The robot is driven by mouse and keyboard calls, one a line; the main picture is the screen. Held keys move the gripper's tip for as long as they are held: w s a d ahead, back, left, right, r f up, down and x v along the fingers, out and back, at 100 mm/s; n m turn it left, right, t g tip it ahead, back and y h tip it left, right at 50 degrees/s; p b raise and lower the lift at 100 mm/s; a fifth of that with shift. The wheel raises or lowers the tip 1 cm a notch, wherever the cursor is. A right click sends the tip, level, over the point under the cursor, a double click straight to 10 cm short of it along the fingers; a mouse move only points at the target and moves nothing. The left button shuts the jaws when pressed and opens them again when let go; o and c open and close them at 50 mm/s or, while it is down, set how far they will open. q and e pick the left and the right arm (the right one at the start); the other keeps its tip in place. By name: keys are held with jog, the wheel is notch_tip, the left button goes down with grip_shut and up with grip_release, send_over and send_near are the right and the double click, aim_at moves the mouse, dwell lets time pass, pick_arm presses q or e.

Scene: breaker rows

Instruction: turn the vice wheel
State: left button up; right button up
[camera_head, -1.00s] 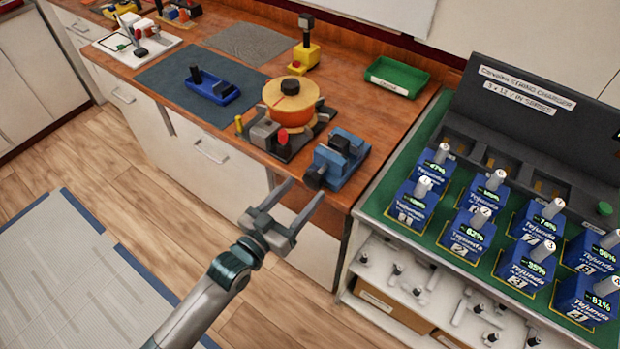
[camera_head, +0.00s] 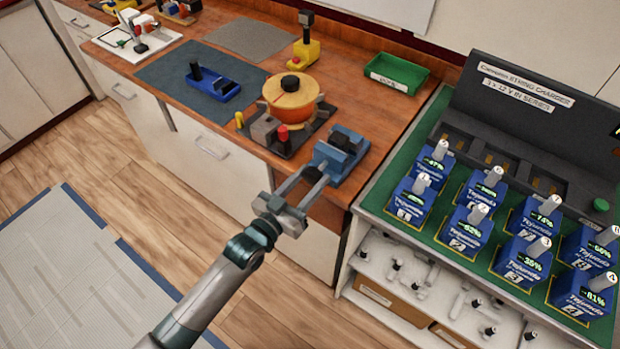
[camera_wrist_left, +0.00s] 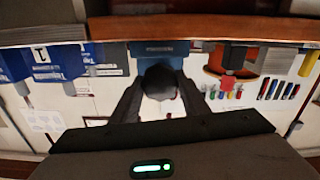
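The blue vice (camera_head: 345,156) stands at the front right corner of the wooden bench. Its dark round wheel (camera_wrist_left: 160,80) faces my left gripper and shows in the wrist view between the two fingers. My left gripper (camera_head: 314,176) is open, with one finger on either side of the wheel. I cannot tell whether the fingers touch it. In the head view the fingers and their tips largely cover the wheel. My right gripper is not in view.
An orange pot-like object (camera_head: 291,97) on a dark base is left of the vice. A blue tool (camera_head: 215,88) lies on a mat and a green tray (camera_head: 397,74) sits behind. The charger bench (camera_head: 440,236) with several blue batteries stands close on the right.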

pick_arm(q)
jog(key=shift+m, duration=0.4)
jog(key=o, duration=1.1)
jog(key=shift+c, duration=0.2)
jog(key=shift+s+a+f, duration=0.1)
jog(key=shift+s+a, duration=0.25)
jog(key=shift+s, duration=0.15)
jog(key=b+v, duration=0.5)
jog(key=v, duration=1.1)
jog(key=shift+s, duration=0.1)
